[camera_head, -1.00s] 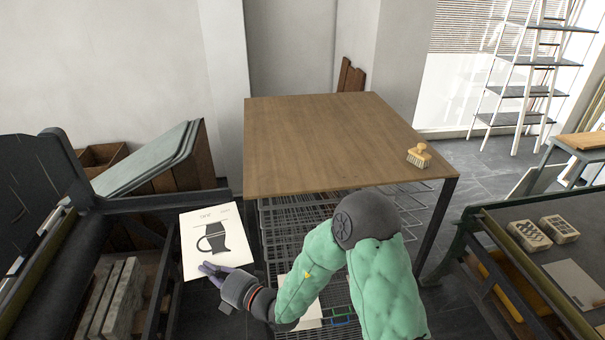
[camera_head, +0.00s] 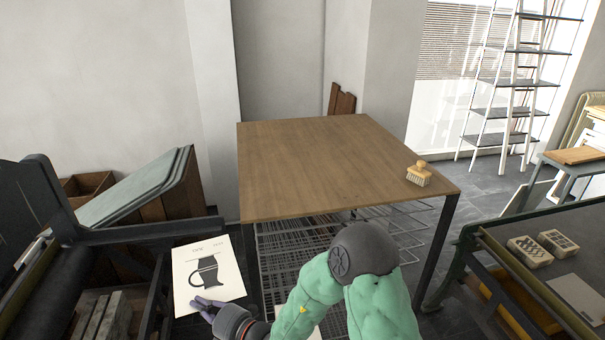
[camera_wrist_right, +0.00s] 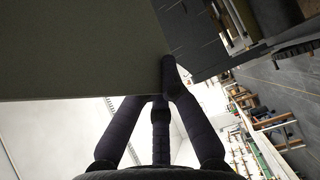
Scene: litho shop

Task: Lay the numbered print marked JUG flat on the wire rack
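The print (camera_head: 232,282) is a cream sheet with a dark jug picture and small lettering at its top, too small to read surely. My right gripper (camera_head: 205,303) is shut on its lower edge and holds it in the air, left of the table. In the right wrist view the sheet's shaded side (camera_wrist_right: 80,50) fills the upper left, with the fingers (camera_wrist_right: 168,85) at its edge. The wire rack (camera_head: 285,245) has stacked grid shelves under the wooden table top; my right arm hides part of it. My left gripper is out of view.
The wooden table (camera_head: 320,165) overhangs the rack and bears a brush (camera_head: 418,176) at its right corner. A dark press (camera_head: 60,260) stands close left of the print. A bench (camera_head: 550,270) with two blocks is at right. A pale sheet (camera_head: 313,334) shows low behind my arm.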

